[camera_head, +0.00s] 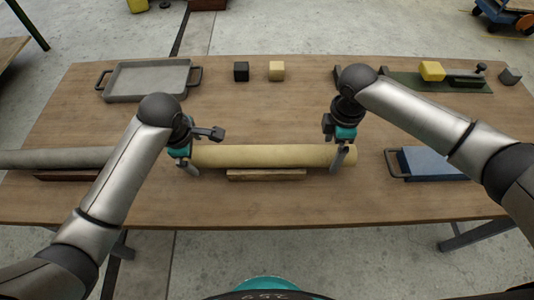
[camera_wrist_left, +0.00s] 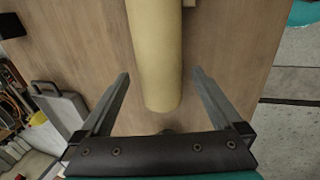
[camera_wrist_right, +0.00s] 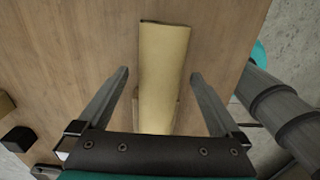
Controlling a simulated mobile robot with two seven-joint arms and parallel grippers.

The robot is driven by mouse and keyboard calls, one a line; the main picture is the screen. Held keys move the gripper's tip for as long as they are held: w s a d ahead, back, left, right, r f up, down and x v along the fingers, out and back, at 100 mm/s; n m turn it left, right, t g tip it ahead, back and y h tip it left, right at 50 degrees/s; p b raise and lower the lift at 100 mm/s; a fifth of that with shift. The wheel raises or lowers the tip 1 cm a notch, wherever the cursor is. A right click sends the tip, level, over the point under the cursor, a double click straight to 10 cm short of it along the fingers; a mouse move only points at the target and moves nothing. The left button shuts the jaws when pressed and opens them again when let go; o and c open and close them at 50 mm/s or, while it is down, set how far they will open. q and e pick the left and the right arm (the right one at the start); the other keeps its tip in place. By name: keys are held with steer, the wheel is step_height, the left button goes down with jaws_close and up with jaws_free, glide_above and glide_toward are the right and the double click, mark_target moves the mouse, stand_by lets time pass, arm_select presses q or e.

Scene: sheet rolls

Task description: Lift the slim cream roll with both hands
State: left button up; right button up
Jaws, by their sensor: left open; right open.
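My left gripper (camera_head: 203,150) is open at the roll's left end. In the left wrist view the roll (camera_wrist_left: 155,50) runs between its spread fingers, with the near end in sight. My right gripper (camera_head: 335,145) is open at the right end, and one finger shows in front of the roll. In the right wrist view the roll (camera_wrist_right: 163,70) runs between those fingers. I cannot tell how deep the fingers reach.
A thicker grey roll (camera_head: 55,158) lies at the left. A grey metal tray (camera_head: 148,82) stands at the back left. A black block (camera_head: 241,71) and a tan block (camera_head: 277,71) stand at the back. A blue flat item with a handle (camera_head: 432,164) lies right of the cream roll.

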arm_select(q)
steer(key=shift+x, duration=0.8)
arm_select(e)
steer(key=shift+f, duration=0.8)
arm_select(q)
jaws_close()
arm_select(e)
jaws_close()
arm_select(q)
steer(key=shift+w+r, duration=0.1)
arm_select(e)
steer(key=shift+w+r, duration=0.1)
